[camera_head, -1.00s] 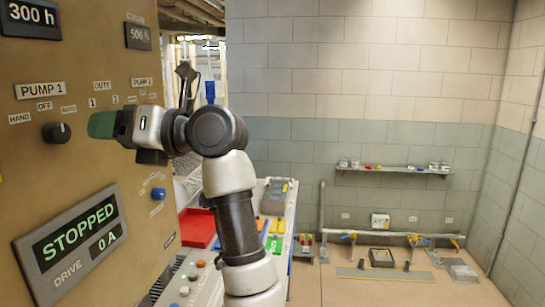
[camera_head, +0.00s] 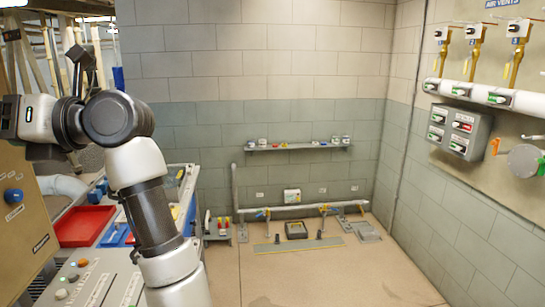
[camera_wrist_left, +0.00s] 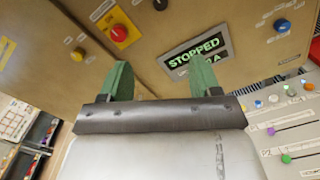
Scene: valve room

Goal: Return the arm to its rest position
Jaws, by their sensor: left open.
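My left arm rises from the bottom of the head view and bends left, with its wrist at the left edge. The fingers are out of frame there. In the left wrist view my left gripper (camera_wrist_left: 161,82) is open, its two green fingers apart with nothing between them. Beyond it is the tan pump panel (camera_wrist_left: 150,50) with a display reading STOPPED (camera_wrist_left: 196,52). A red knob on a yellow plate (camera_wrist_left: 119,32) is left of the display. The gap from fingers to panel is hard to judge. My right gripper is not in view.
A console with buttons (camera_head: 85,280) and a red tray (camera_head: 82,226) are at lower left. A wall shelf (camera_head: 297,146) and floor-level pipe (camera_head: 290,208) stand at the back. A valve board (camera_head: 470,130) is on the right wall. The middle floor (camera_head: 320,275) is clear.

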